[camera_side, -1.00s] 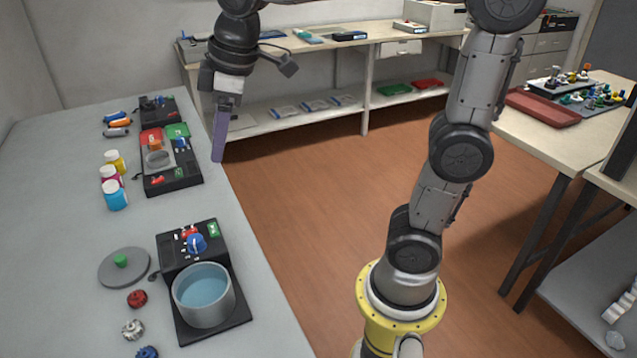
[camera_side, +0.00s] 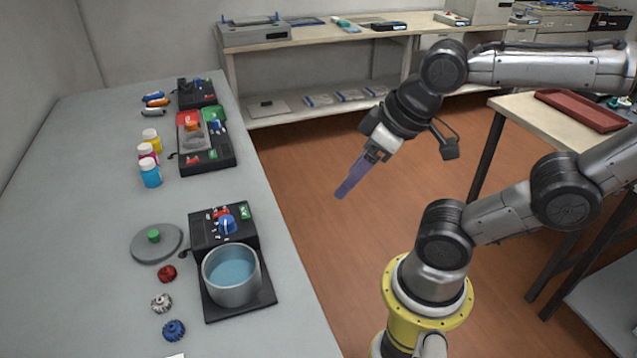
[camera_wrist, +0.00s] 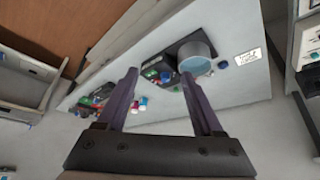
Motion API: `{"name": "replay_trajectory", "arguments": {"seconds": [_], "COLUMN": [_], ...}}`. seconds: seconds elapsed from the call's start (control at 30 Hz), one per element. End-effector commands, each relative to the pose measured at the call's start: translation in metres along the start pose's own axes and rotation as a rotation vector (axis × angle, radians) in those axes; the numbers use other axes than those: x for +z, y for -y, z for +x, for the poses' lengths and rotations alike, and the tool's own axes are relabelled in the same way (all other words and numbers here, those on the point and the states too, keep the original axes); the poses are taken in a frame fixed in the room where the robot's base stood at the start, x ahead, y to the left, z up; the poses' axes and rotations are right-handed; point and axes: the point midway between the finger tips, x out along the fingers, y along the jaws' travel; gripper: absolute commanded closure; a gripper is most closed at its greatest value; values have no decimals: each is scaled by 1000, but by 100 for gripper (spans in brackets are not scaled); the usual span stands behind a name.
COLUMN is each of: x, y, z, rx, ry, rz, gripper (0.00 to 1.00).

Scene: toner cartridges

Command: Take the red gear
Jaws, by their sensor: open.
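The red gear (camera_side: 167,273) lies on the grey table in the side view, between the grey lid with a green knob (camera_side: 157,242) and the white gear (camera_side: 161,303). A blue gear (camera_side: 173,330) lies below the white one. My gripper (camera_side: 343,192) is in the air over the floor, right of the table and well away from the red gear. In the wrist view my gripper (camera_wrist: 160,76) has its two purple fingers spread with nothing held between them. I cannot make out the red gear for certain in the wrist view.
A pot of blue liquid (camera_side: 231,275) stands on a black unit just right of the red gear. Bottles (camera_side: 150,172), cartridges (camera_side: 154,100) and another black device (camera_side: 208,158) are farther back. The table left of the gears is bare.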

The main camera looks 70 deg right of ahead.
Motion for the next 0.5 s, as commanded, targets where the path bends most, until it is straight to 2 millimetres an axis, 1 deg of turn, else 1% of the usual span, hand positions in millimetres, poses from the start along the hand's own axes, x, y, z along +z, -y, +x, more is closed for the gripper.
{"name": "replay_trajectory", "arguments": {"seconds": [0.03,0.07,0.37,0.5], "x": [0,0,0,1], "y": [0,0,0,1], "z": [0,0,0,0], "rx": [0,0,0,-4], "ry": [0,0,0,8], "rz": [-1,-1,7,98], "gripper": [21,16,16,16]}}
